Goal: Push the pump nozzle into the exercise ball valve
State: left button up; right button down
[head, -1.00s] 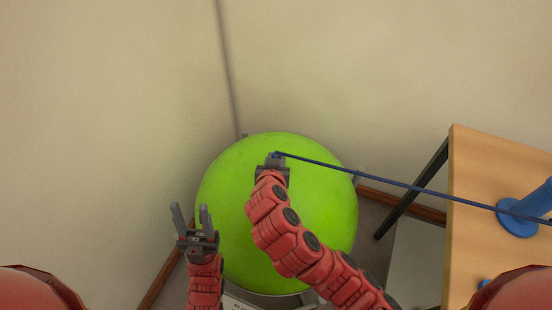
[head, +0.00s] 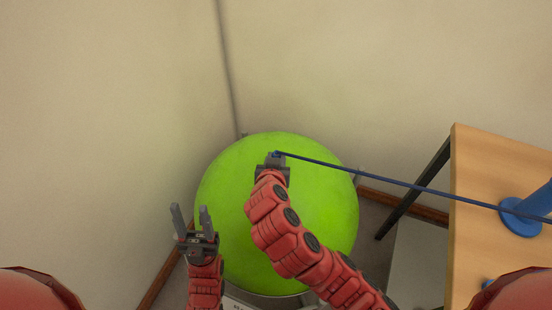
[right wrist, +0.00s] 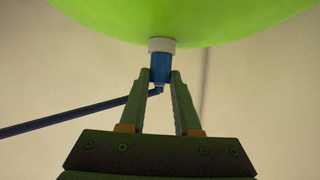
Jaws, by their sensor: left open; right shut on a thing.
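The green exercise ball (head: 320,200) sits in the corner; its underside or side also fills the top of the right wrist view (right wrist: 180,15). A white valve collar (right wrist: 162,45) is on the ball's surface. My right gripper (head: 273,158) is shut on the blue pump nozzle (right wrist: 160,70). The nozzle is in line with the white collar and its end meets it; how deep it sits is hidden. The blue hose (head: 400,183) runs from the nozzle to the right. My left gripper (head: 190,220) is open and empty in front of the ball's left side.
A wooden table (head: 480,200) stands at the right with the blue pump (head: 522,215) on it. The hose crosses the air between the table and ball. Walls (head: 110,120) close in behind and at the left.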

jog(key=shift+f, duration=0.1)
dwell(0.3)
jog(key=c, duration=0.5)
grip_release()
jog(key=shift+c, duration=0.2)
jog(key=shift+s, duration=0.15)
jog(key=shift+b+v, duration=0.65)
jog(key=shift+v, duration=1.25)
jog(key=shift+s+r+p, duration=0.15)
jog(key=shift+r+p, duration=0.15)
jog(key=shift+p, duration=0.3)
jog(key=shift+s+a+r+p, duration=0.1)
jog(key=shift+s+r+p, duration=0.2)
jog(key=shift+s+p, duration=0.5)
jog(key=shift+w, duration=0.15)
